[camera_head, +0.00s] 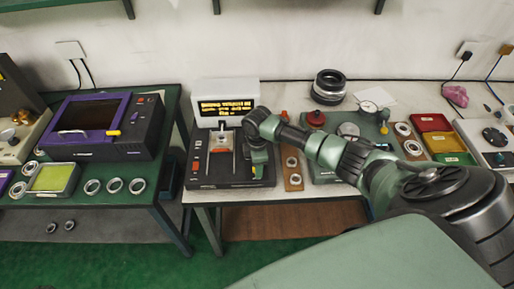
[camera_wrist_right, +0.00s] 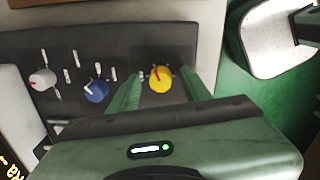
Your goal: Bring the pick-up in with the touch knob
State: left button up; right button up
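The tester (camera_head: 232,172) is a black-based unit with a white display box (camera_head: 226,102) showing yellow text, on the white bench. In the right wrist view its panel carries a yellow knob (camera_wrist_right: 161,79), a blue knob (camera_wrist_right: 96,90) and a white knob (camera_wrist_right: 43,80), with white marks around them. My right gripper (camera_wrist_right: 162,84) is open, with one green finger on each side of the yellow knob; I cannot tell whether they touch it. In the head view my right arm covers the base's right part. Labels are too small to read, and I cannot identify the pick-up. My left gripper is out of view.
A purple-fronted oven (camera_head: 90,122) and several loose rings stand on the green table at left. Right of the tester are a brown strip with rings (camera_head: 292,170), a dark ring stack (camera_head: 328,87), a dial gauge (camera_head: 369,108) and coloured bins (camera_head: 437,137).

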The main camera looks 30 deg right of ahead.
notch_tip(320, 180, up, 8)
jog(key=shift+s+f+b, duration=0.1)
jog(key=shift+b, duration=0.7)
jog(key=shift+a, duration=0.1)
